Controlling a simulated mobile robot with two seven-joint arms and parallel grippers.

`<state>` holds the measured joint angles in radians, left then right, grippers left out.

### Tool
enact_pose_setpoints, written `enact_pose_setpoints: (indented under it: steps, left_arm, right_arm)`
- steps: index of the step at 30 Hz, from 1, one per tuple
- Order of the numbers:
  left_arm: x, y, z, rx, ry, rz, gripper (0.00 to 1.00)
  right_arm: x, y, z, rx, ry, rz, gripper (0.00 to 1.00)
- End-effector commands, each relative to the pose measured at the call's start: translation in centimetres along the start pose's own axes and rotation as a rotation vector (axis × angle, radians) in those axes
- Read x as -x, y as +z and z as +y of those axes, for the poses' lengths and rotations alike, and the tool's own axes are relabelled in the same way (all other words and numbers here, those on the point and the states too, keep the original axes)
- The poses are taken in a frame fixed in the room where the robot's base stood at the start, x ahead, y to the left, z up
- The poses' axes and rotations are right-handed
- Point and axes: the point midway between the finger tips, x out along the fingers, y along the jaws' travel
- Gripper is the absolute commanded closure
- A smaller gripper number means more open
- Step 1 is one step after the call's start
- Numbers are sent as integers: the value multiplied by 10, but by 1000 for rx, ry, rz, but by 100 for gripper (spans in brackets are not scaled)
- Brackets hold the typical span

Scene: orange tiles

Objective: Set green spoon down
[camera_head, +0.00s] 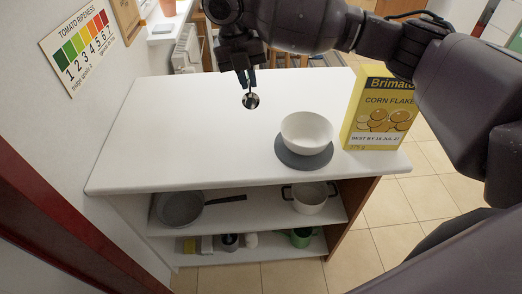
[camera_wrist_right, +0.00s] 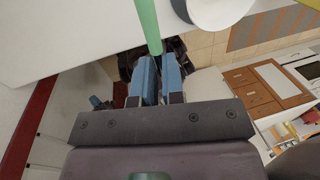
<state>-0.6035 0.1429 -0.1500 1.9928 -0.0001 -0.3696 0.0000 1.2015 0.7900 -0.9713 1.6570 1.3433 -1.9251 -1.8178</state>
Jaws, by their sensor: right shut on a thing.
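My right gripper (camera_head: 246,80) hangs over the white countertop (camera_head: 190,120), left of and behind the white bowl. The right wrist view shows the spoon's green handle (camera_wrist_right: 148,22) running up from between the blue-padded fingers (camera_wrist_right: 159,72). I cannot tell whether the spoon touches the countertop. My left gripper is in neither view.
The white bowl (camera_head: 307,132) stands on a dark grey round mat (camera_head: 304,160). A yellow corn flakes box (camera_head: 378,112) stands at the right edge. The countertop's left and front parts are clear. A pan (camera_head: 180,208) and a pot (camera_head: 310,198) sit on the shelf below.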

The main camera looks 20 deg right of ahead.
Motion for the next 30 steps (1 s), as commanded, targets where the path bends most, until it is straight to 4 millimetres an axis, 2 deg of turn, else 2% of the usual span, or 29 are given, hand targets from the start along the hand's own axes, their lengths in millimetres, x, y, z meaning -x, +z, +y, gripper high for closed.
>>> enact_pose_setpoints:
  steps: [5,15,21,30]
  left_arm:
    - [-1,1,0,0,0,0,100]
    - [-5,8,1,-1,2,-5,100]
    - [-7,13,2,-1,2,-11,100]
    - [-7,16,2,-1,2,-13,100]
  right_arm:
    - [-20,-1,4,22,-2,-1,100]
    - [-93,-1,19,21,-2,1,100]
    - [-128,-1,27,20,-1,-1,100]
    - [-147,-1,30,20,-1,-2,100]
